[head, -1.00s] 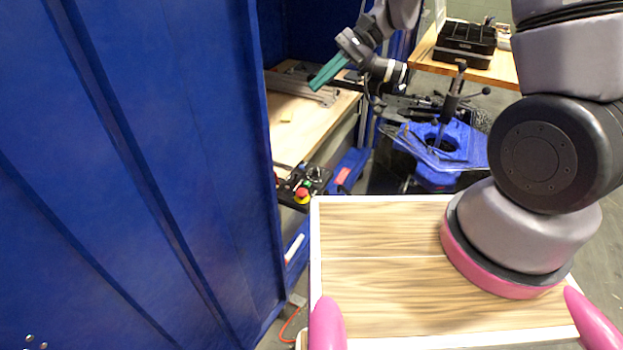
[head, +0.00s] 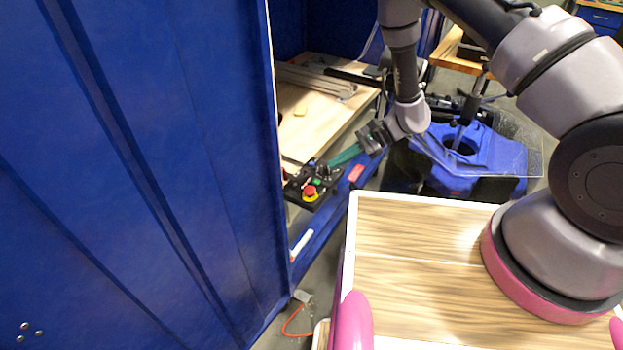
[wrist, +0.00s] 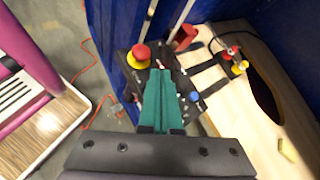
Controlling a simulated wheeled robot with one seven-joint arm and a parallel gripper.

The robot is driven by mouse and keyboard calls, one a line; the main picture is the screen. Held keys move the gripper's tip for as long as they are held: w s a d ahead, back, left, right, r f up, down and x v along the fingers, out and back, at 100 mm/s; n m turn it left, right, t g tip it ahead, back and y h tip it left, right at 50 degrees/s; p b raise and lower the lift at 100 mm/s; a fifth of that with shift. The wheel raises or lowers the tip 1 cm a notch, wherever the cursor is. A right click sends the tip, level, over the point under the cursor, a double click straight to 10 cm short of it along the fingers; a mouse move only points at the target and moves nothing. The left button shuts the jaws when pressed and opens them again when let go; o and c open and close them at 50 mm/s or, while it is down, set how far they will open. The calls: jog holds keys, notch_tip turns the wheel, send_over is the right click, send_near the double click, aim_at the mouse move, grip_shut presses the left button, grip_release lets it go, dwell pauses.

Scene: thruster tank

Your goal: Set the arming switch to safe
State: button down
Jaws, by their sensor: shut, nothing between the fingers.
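A black control box (head: 300,186) sits at the front edge of the workbench. It carries a red mushroom button on a yellow base (head: 310,191), a small green button (head: 317,182) and a dark knob (head: 322,171) that may be the arming switch. Its setting is too small to read. My gripper (head: 331,165) has green fingers, shut and empty, pointing left at the box's far side beside the dark knob. In the wrist view the fingers (wrist: 158,75) lie over the box, next to the red button (wrist: 141,54), and hide part of the panel. I cannot tell whether they touch it.
A blue curtain wall (head: 150,150) fills the left. The wooden workbench (head: 310,125) holds metal bars behind the box. A blue fixture with a clear sheet (head: 475,155) stands right of my arm. A red lever-like part (wrist: 183,38) and a blue knob (wrist: 193,97) show in the wrist view.

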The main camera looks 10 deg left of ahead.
aim_at(296, 187)
jog(key=x, duration=1)
jog(key=shift+w+a+r+m+h, duration=0.1)
jog(key=shift+a+r+m+h, duration=0.25)
jog(key=shift+h, duration=0.35)
dwell(0.5)
jog(key=shift+a+r+g+h, duration=0.1)
jog(key=shift+a+g+h, duration=0.05)
jog(key=shift+g+h, duration=0.2)
jog(key=shift+w+a+r+m+g+h, duration=0.15)
jog(key=shift+a+m+h, duration=0.15)
jog(key=shift+h, duration=0.35)
jog(key=shift+w+a+r+m+g+h, duration=0.15)
jog(key=shift+a+m+h, duration=0.1)
jog(key=shift+h, duration=0.35)
jog(key=shift+d+f, duration=0.1)
jog(key=shift+d, duration=0.05)
jog(key=shift+r, duration=0.8)
